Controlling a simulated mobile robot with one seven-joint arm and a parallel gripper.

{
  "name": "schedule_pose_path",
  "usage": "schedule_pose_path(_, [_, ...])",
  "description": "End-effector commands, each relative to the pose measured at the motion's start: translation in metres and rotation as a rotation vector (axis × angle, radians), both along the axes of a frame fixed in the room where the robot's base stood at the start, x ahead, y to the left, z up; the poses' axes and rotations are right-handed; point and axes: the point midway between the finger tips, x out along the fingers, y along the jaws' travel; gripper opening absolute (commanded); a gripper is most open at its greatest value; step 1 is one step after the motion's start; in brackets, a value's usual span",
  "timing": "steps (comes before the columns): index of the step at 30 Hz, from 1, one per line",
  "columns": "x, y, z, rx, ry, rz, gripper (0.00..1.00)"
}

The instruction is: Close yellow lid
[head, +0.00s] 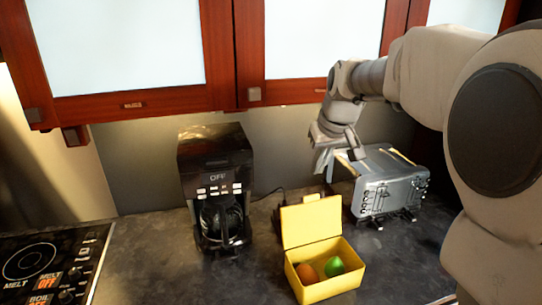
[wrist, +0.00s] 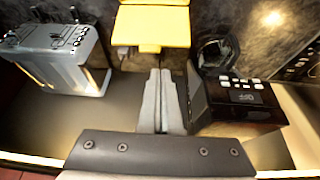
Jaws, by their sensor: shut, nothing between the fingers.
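A yellow box (head: 325,279) stands on the dark counter with its yellow lid (head: 311,221) raised upright at the back. An orange round item (head: 307,273) and a green one (head: 334,266) lie inside it. My gripper (head: 319,170) is shut and empty, above and behind the lid, near the toaster. In the wrist view my gripper (wrist: 162,75) points toward the yellow lid (wrist: 151,27), which is seen from behind, apart from the fingertips. The box's inside is hidden in that view.
A black coffee maker (head: 216,185) stands left of the box, and a silver toaster (head: 382,183) stands right and behind. A stovetop (head: 50,265) is at far left. Cabinets (head: 120,50) hang above.

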Motion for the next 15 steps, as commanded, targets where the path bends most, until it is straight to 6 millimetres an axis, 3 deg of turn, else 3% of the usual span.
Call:
schedule_pose_path(1, [0.017, -0.002, -0.01, 0.002, 0.007, 0.009, 0.0])
schedule_pose_path(6, [0.06, -0.006, -0.031, 0.005, 0.013, 0.036, 0.0])
schedule_pose_path(10, [0.08, -0.009, -0.044, 0.008, 0.014, 0.051, 0.0])
schedule_pose_path(15, [0.091, -0.009, -0.052, 0.01, 0.016, 0.059, 0.0])
